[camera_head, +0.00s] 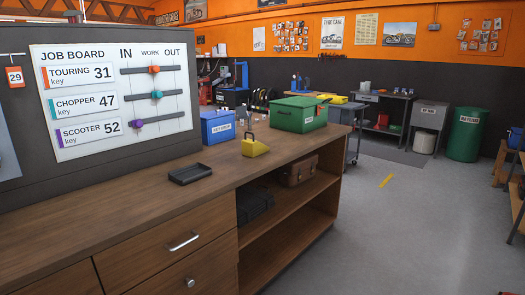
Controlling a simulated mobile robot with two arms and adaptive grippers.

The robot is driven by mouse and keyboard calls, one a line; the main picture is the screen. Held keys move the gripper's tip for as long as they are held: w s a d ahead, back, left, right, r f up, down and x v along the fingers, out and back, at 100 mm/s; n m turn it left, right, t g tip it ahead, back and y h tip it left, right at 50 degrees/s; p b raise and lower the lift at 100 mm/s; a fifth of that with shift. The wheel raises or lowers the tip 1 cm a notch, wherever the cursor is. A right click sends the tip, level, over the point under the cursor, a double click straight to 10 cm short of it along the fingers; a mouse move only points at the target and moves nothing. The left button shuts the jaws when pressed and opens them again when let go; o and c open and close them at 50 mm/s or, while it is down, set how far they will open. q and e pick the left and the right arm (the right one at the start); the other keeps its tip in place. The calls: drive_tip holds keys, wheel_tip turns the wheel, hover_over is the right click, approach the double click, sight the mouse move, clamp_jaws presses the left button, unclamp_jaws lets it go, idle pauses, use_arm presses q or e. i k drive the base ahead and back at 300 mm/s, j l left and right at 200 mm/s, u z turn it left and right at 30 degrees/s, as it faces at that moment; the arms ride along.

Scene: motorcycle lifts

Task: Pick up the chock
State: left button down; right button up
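The chock (254,147) is a yellow wedge with a dark loop handle on top. It stands on the wooden counter (110,212), near its front edge. It is in front of a blue box and a green box, apart from the black tray. Neither of my grippers shows in the head view.
A black tray (191,173) lies left of the chock. A blue box (218,127) and a green box (299,114) stand behind it. The job board (118,94) rises at the back left. Open shelves and drawers are below the counter. The grey floor (400,230) at right is mostly clear.

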sight(252, 149)
drive_tip(key=i+l+u, duration=0.15)
drive_tip(key=i+l, duration=0.2)
drive_tip(key=i+l+u, duration=0.15)
drive_tip(key=i+l, duration=0.3)
drive_tip(key=i+l+u, duration=0.15)
drive_tip(key=i+l, duration=0.35)
drive_tip(key=i+l+u, duration=0.15)
drive_tip(key=i+l, duration=0.3)
drive_tip(key=i+l+u, duration=0.1)
drive_tip(key=i+l, duration=0.25)
drive_tip(key=l, duration=0.3)
